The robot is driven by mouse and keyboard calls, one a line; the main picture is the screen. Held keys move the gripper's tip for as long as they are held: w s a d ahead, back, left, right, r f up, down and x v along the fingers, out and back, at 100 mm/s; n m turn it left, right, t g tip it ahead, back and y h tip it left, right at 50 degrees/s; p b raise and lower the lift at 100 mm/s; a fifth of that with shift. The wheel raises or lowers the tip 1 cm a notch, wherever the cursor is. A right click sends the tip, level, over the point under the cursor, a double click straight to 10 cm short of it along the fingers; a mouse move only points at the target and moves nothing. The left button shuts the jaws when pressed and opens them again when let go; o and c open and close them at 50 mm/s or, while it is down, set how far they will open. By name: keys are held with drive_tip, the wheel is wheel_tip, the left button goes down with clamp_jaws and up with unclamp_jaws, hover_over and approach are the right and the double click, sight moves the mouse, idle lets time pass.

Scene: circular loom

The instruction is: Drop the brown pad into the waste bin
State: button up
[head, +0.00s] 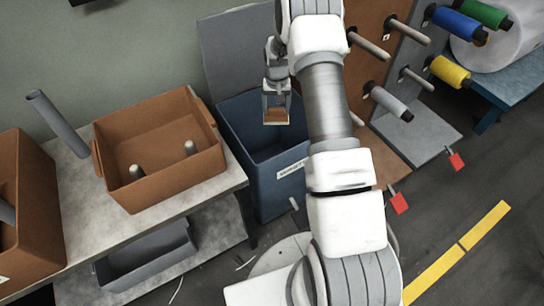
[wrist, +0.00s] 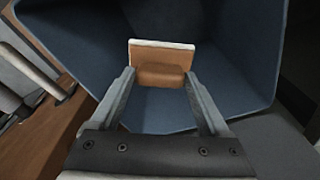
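The brown pad (wrist: 161,70) is a small brown block with a pale edge. In the wrist view it sits between the fingertips of my gripper (wrist: 160,82), with a finger against each side. In the head view the pad (head: 275,116) hangs below my gripper (head: 276,105), over the opening of the blue waste bin (head: 262,185). The bin's blue inner walls (wrist: 235,65) surround the pad in the wrist view. The pad appears clear of the bin floor. My arm hides part of the bin's right side in the head view.
A brown crate (head: 165,190) with grey pegs stands on the table (head: 212,192) left of the bin. A brown rack with pegs (head: 372,42) and coloured spools (head: 455,25) is to the right. A grey panel (head: 232,45) rises behind the bin.

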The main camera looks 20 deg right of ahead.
drive_tip(key=shift+o, duration=1.2)
wheel_tip(320, 180, up, 17)
drive_tip(key=s+p, duration=0.2)
drive_tip(key=p, duration=0.2)
drive_tip(key=shift+a+r, duration=0.15)
drive_tip(key=shift+a, duration=0.2)
